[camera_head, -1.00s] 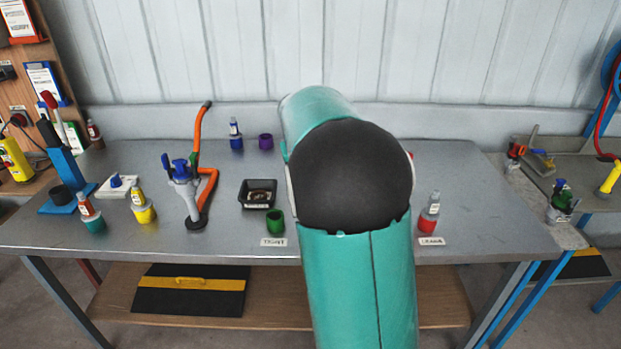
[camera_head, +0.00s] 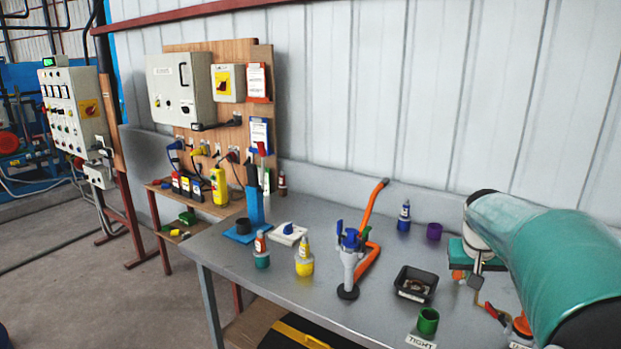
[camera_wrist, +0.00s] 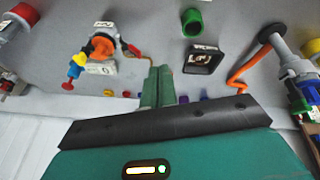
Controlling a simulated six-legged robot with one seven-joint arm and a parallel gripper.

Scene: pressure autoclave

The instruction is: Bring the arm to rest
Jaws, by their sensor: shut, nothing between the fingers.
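My teal arm (camera_head: 545,255) reaches in from the right edge of the head view, above the right part of the grey metal table (camera_head: 330,290). In the wrist view, the two green fingers of my gripper (camera_wrist: 158,86) lie side by side, shut, with nothing held between them.
On the table stand a blue-grey stand with an orange arm (camera_head: 350,262), a black tray (camera_head: 415,284), a green cup (camera_head: 428,321), a purple cup (camera_head: 434,231) and several bottles. A tool board (camera_head: 225,115) stands left. Open floor (camera_head: 80,280) lies at far left.

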